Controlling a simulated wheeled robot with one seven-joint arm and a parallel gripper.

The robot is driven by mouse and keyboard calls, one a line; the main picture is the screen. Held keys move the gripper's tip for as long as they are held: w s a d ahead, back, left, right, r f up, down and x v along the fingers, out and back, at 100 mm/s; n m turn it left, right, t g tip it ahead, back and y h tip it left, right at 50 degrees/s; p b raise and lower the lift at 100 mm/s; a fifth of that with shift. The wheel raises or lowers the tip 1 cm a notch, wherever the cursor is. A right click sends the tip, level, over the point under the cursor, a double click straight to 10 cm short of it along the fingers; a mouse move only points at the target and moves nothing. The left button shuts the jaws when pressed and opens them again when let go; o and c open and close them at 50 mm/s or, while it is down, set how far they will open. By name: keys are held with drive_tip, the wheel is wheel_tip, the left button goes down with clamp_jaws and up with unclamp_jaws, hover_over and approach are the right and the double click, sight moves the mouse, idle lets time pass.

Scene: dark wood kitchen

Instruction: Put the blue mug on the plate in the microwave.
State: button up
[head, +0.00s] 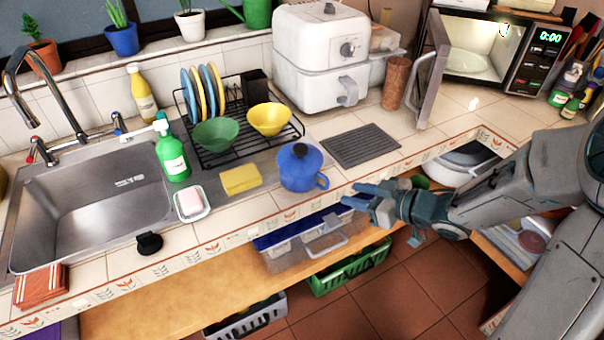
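The blue mug (299,178) stands upright on the counter edge, right of the yellow sponge. It has a handle on its right side and a darker, knobbed lid-like top. My gripper (352,194) is just right of the mug at the counter's front edge, pointing left, apart from the mug's handle. Its two fingers look spread with nothing between them. The microwave (529,62) stands at the back right with its door (430,75) swung open toward the front. A pale round plate (469,63) lies inside on its floor.
A grey ribbed mat (361,146) lies flat behind my gripper. A white air fryer (318,65) and a brown cylinder (395,83) stand left of the microwave door. A dish rack (237,152) with bowls and plates is behind the mug. Counter before the microwave is mostly clear.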

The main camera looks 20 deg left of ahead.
sight(329, 187)
drive_tip(key=shift+w+d+f+b+x, duration=0.1)
drive_tip(key=shift+w+x, duration=0.05)
drive_tip(key=shift+x, duration=1.55)
drive_tip(key=shift+w+d+f+b+x, duration=0.1)
drive_tip(key=shift+b+x, duration=0.05)
drive_tip(key=shift+x, duration=1.55)
drive_tip(key=shift+w+d+f+b+x, duration=0.1)
drive_tip(key=shift+w+x, duration=0.05)
drive_tip(key=shift+x, duration=1.6)
drive_tip(key=shift+c, duration=0.2)
drive_tip(key=shift+r, duration=0.1)
clamp_jaws()
